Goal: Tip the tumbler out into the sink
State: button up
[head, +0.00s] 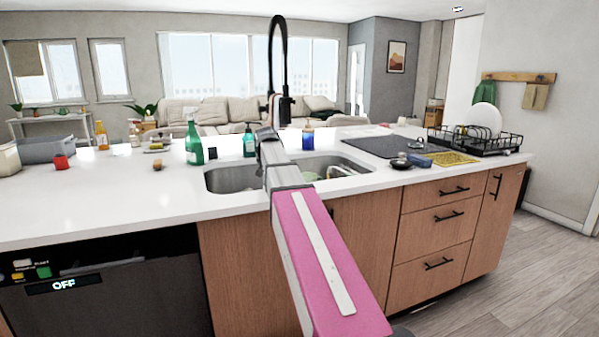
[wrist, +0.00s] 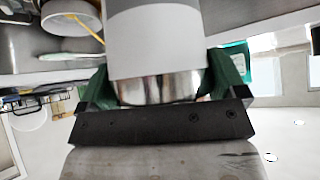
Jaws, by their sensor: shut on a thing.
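My gripper (wrist: 160,88) is shut on the tumbler (wrist: 155,45), with a green finger pad on each side of it. The tumbler is grey and white with a shiny steel band towards the palm. Its other end runs out of the top of the wrist view, and its contents do not show. The room appears upside down in that view. In the head view my arm reaches over the double sink (head: 235,179), between its two basins. My gripper and the tumbler are largely hidden there behind the arm.
The black tap (head: 278,45) arches behind my arm. A green bottle (head: 194,143), a dark green soap bottle (head: 249,143) and a blue bottle (head: 308,138) stand behind the sink. A dark mat (head: 385,146) and a dish rack (head: 480,142) are at right. The left front counter is clear.

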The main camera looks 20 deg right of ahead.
jog(key=shift+w+d+r+y, duration=0.2)
jog(key=shift+d+r+y, duration=0.05)
jog(key=shift+d+y, duration=0.5)
jog(key=shift+w+d+f+m+g+y, duration=0.15)
jog(key=shift+d+f+m+y, duration=0.1)
jog(key=shift+d+y, duration=0.15)
jog(key=shift+s+d+f+m+g+y, duration=0.15)
jog(key=shift+d+m+y, duration=0.1)
jog(key=shift+d+y, duration=0.15)
jog(key=shift+w+d+f+m+g+y, duration=0.15)
jog(key=shift+d+m+y, duration=0.2)
jog(key=shift+d+y, duration=0.45)
jog(key=shift+w+d+f+m+g+y, duration=0.1)
jog(key=shift+w+d+m+g+y, duration=0.15)
jog(key=shift+d+y, duration=0.55)
jog(key=shift+w+d+f+m+g+y, duration=0.1)
jog(key=shift+d+m+y, duration=0.35)
jog(key=shift+y, duration=0.7)
jog(key=shift+r, duration=0.1)
jog(key=shift+d+r+m+y+p, duration=0.2)
jog(key=shift+d+m+y, duration=0.1)
jog(key=shift+y, duration=0.5)
jog(key=shift+d+r+m+y+p, duration=0.15)
jog(key=shift+d+r+m+y, duration=0.1)
jog(key=shift+y, duration=0.55)
jog(key=shift+w+d+r+m+y, duration=0.15)
jog(key=shift+d+m+y, duration=0.15)
jog(key=shift+d+y, duration=0.4)
dwell(1.3)
